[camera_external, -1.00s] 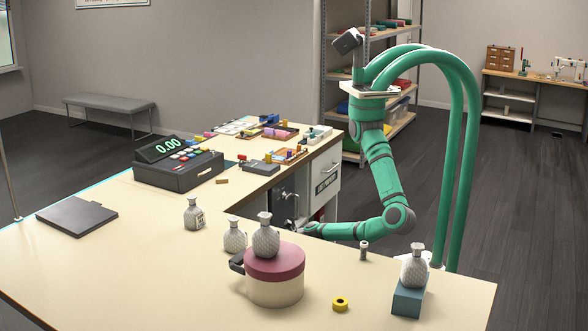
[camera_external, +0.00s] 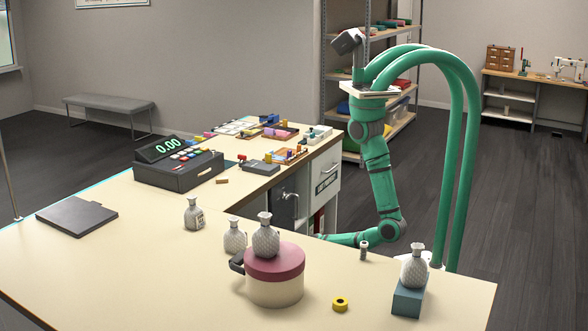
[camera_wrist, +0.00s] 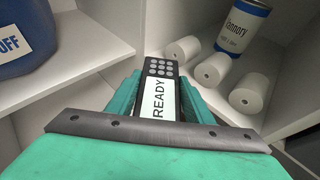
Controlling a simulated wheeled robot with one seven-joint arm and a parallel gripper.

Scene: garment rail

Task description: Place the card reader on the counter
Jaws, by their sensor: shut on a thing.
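The card reader (camera_wrist: 158,100) shows in the wrist view with a grey-button keypad at its far end and a white screen reading "READY". My gripper (camera_wrist: 157,95) is shut on it, with a green finger along each side. In the external view my arm bends low behind the counter (camera_external: 130,270), and its end goes out of sight behind the counter's edge. The gripper and the card reader are hidden there.
In the wrist view, white shelving (camera_wrist: 85,68) surrounds the gripper. On the counter are a till (camera_external: 178,163), bottles (camera_external: 194,214) and a lidded pot (camera_external: 275,285).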

